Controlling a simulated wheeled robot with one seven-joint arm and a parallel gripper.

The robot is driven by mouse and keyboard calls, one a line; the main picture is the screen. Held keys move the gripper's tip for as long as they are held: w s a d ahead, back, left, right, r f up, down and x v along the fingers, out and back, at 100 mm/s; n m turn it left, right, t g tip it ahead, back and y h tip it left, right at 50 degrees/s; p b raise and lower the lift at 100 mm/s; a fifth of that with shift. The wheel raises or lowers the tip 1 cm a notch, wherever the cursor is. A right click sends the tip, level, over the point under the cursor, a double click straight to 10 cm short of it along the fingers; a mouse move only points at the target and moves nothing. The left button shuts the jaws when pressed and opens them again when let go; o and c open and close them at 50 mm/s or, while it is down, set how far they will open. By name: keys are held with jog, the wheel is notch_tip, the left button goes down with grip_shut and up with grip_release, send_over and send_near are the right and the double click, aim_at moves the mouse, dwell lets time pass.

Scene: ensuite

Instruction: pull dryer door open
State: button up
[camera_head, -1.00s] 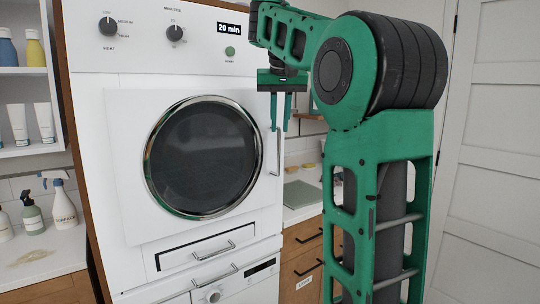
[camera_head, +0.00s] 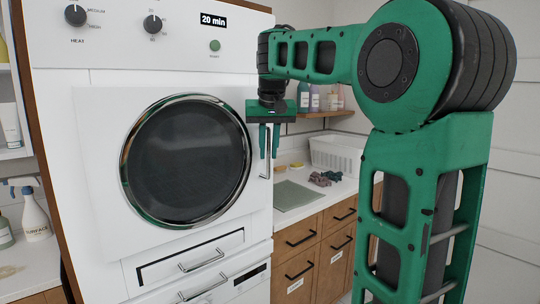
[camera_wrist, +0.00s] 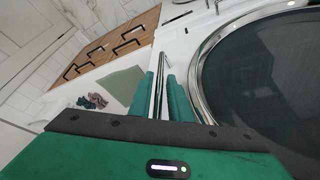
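The white dryer's door (camera_head: 100,200) has a round dark window (camera_head: 187,160) in a chrome ring and looks closed. Its upright metal handle (camera_head: 266,168) is on the door's right side. My gripper (camera_head: 269,153) points down at the handle's upper part, its two green fingers apart. In the wrist view, the handle (camera_wrist: 158,85) runs between the fingers (camera_wrist: 162,98), one on each side. I see no clear grip on it. The fingers partly hide the handle's upper end in the head view.
A counter with a green mat (camera_head: 288,196), a white basket (camera_head: 338,152) and small cloths stands right of the dryer, above wooden drawers (camera_head: 305,235). A drawer with a handle (camera_head: 200,258) is below the door. Spray bottles stand on the left counter.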

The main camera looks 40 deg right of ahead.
jog(key=shift+x, duration=0.8)
jog(key=shift+c, duration=0.7)
grip_shut()
jog(key=shift+s, duration=0.1)
